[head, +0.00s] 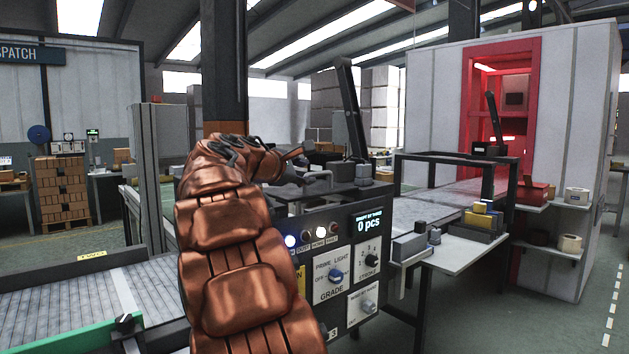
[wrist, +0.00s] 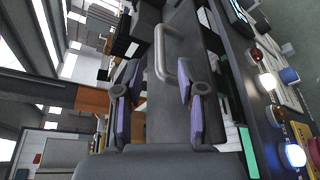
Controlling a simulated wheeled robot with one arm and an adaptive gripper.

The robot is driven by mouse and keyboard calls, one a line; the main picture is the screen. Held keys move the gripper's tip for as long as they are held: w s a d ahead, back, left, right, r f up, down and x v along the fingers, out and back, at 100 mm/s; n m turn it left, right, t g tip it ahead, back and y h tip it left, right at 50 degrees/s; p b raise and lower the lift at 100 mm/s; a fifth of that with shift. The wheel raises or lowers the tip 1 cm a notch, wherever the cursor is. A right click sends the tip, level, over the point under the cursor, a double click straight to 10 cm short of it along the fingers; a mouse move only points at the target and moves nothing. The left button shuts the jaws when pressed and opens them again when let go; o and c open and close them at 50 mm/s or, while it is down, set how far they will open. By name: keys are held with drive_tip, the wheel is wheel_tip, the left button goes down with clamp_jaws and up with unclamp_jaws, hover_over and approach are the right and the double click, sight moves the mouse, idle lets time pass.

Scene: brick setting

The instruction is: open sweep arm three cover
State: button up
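My gripper (wrist: 158,78) shows in the wrist view with its two purple-padded fingers spread apart. A dark grey cover-like surface (wrist: 172,125) lies behind and between the fingers. A grey U-shaped handle (wrist: 160,55) on it stands in front of the fingertips, partly between them; I cannot tell whether they touch. In the head view my gripper (head: 291,158) is above the back of the control panel (head: 300,262), partly hidden by my copper-coloured arm. No label reading three is legible on the cover.
The panel carries lit buttons, a GRADE knob (head: 336,275), a STROKE knob (head: 371,262) and a display (head: 367,223) reading 0 pcs. A black upright arm (head: 351,110) rises behind. A roller conveyor (head: 70,300) lies left; a side shelf (head: 465,258) stands right.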

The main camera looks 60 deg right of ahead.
sight(315, 173)
drive_tip(key=x, duration=0.7)
drive_tip(key=shift+d+f, duration=0.1)
drive_tip(key=shift+d, duration=0.15)
drive_tip(key=shift+c, duration=0.3)
clamp_jaws()
